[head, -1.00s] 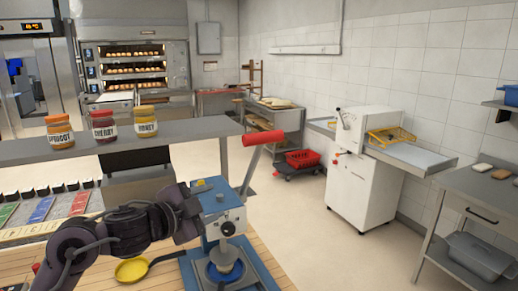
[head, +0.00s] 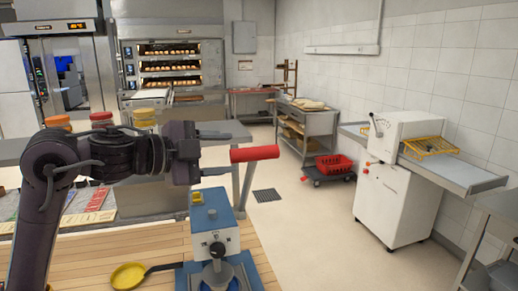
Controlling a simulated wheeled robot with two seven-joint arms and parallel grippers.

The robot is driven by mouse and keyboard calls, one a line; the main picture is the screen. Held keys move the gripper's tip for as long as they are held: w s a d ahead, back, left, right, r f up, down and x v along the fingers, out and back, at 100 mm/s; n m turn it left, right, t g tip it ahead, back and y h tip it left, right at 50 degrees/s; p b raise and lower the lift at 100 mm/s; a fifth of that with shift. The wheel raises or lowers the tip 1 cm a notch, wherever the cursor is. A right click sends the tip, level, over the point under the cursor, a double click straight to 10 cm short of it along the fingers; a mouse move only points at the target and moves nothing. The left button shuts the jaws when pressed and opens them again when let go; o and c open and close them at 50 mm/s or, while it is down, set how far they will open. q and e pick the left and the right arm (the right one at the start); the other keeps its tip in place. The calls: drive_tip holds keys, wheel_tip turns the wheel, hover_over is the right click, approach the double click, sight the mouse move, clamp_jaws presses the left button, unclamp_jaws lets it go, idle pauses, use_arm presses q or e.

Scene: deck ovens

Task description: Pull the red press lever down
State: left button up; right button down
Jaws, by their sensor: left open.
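The blue press (head: 213,228) stands on the wooden worktop at the lower middle. Its red lever handle (head: 255,153) sticks out to the right, raised above the press head, on a grey lever arm. My left gripper (head: 208,154) is open and empty, just left of the handle and at about its height. My right gripper is not in view.
A yellow pan (head: 130,275) lies left of the press.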

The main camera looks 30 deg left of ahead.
sight(233, 152)
use_arm(q)
drive_tip(key=p+x, duration=0.2)
drive_tip(key=x, duration=0.1)
drive_tip(key=shift+w+d+r, duration=0.1)
drive_tip(key=shift+w, duration=0.05)
drive_tip(key=shift+p+x, duration=0.5)
drive_tip(key=shift+x, duration=0.7)
drive_tip(key=shift+w+d, duration=0.15)
drive_tip(key=shift+w, duration=0.25)
drive_tip(key=shift+s+f, duration=0.1)
drive_tip(key=shift+f, duration=0.15)
drive_tip(key=shift+c, duration=0.2)
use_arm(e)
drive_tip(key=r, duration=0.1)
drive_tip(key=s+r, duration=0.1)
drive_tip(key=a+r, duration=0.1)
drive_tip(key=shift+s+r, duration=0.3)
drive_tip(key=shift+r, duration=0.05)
use_arm(q)
drive_tip(key=c, duration=0.5)
clamp_jaws()
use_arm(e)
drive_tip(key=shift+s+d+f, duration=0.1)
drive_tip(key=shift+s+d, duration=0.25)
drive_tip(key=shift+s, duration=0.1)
